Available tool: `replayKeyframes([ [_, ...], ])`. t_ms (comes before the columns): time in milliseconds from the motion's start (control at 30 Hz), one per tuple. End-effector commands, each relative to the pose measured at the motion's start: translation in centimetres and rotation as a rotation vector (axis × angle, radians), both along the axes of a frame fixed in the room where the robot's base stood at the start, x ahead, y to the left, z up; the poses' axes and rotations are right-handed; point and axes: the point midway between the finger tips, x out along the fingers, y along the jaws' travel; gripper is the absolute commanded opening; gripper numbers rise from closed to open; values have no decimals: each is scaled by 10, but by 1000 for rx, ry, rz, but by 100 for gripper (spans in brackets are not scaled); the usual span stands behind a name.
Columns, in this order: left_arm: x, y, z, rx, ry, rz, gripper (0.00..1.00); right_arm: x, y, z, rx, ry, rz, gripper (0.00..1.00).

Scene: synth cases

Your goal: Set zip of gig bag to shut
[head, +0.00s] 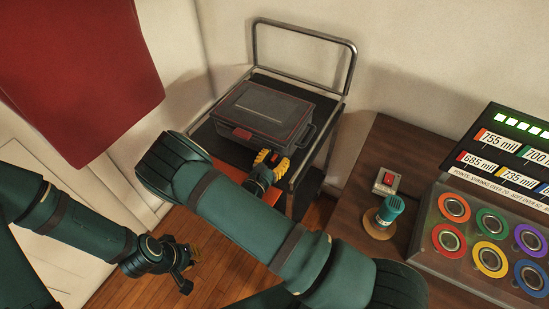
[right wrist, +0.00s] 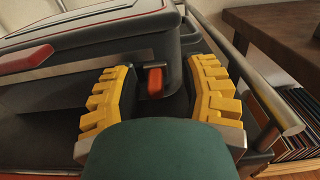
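The gig bag (head: 262,108) is a dark grey box-shaped case with red piping, lying on a cart with its lid down. It also fills the upper left of the right wrist view (right wrist: 75,75). A small red tab (right wrist: 155,82), seemingly the zip pull, shows at its side. My right gripper (head: 271,161) is at the case's near side; in the right wrist view (right wrist: 160,85) its yellow fingers are apart on either side of the tab, not closed on it. My left gripper (head: 190,252) hangs low over the floor, far from the case; its fingers are too small to read.
The cart has a metal push rail (head: 352,65) behind the case. A dark wooden table (head: 350,215) at right holds a red-switch box (head: 387,181), a teal-topped object (head: 390,208) and a scoring game with coloured rings (head: 490,258). A red cloth (head: 85,70) hangs upper left.

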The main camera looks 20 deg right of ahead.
Motion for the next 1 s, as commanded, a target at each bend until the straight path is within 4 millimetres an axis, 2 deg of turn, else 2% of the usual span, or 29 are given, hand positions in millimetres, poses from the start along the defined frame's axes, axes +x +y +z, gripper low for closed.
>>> replayKeyframes([
  [200,0,0,0,0,0,0,0,0,2,0,1,0,3,44],
  [333,0,0,0,0,0,0,0,-6,10,0,1,0,4,44],
  [800,0,0,0,0,0,0,0,-59,78,0,2,0,4,44],
  [1000,0,0,0,0,0,0,0,-72,93,0,0,0,1,44],
])
